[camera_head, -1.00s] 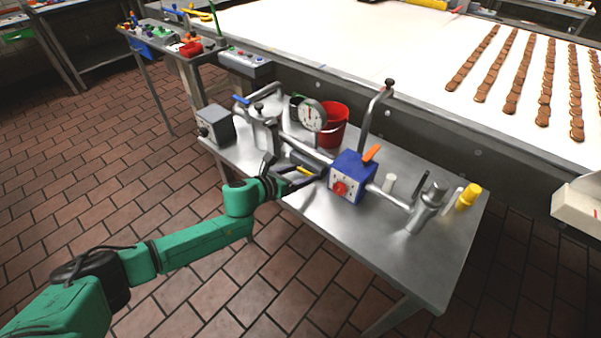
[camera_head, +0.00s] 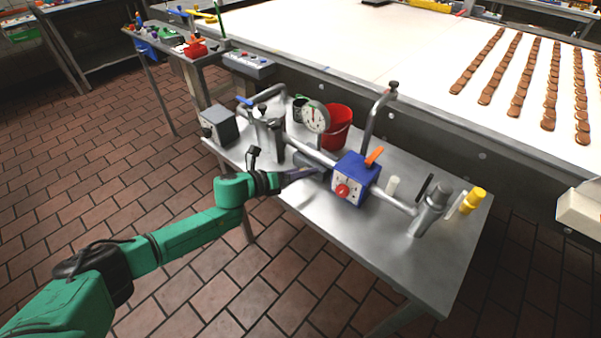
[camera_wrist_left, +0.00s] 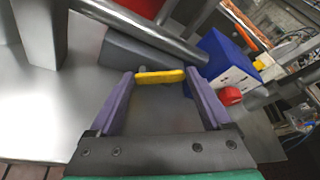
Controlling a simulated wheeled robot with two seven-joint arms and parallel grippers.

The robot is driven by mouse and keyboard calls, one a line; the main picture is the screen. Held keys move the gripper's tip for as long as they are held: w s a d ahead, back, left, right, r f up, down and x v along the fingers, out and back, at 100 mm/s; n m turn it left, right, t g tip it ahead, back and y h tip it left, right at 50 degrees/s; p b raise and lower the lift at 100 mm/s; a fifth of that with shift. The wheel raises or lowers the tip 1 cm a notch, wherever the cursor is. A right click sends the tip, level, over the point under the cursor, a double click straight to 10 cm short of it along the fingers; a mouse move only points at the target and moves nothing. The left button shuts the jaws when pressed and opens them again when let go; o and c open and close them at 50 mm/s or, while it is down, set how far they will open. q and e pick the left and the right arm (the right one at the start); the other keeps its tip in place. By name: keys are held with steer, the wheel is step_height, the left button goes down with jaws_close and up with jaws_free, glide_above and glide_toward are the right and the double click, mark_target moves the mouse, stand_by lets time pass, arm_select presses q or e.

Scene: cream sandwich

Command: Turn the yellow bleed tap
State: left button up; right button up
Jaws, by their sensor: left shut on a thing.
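The yellow bleed tap (camera_wrist_left: 160,76) is a short flat yellow bar under the grey pipework, seen in the left wrist view. My left gripper (camera_wrist_left: 160,78) is shut on it, with one purple-grey finger at each end of the bar. In the head view my left gripper (camera_head: 308,172) reaches in from the left, low beside the blue box, and its fingers hide the tap. My right gripper is in neither view.
A blue box (camera_head: 350,172) with a red knob and orange lever sits right of the gripper. A dial gauge (camera_head: 315,117), red bucket (camera_head: 338,125) and grey pipe (camera_head: 302,149) stand behind. The metal table's (camera_head: 400,262) front right is bare.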

arm_select(q)
steer(key=o, duration=1.2)
steer(key=shift+c, duration=0.2)
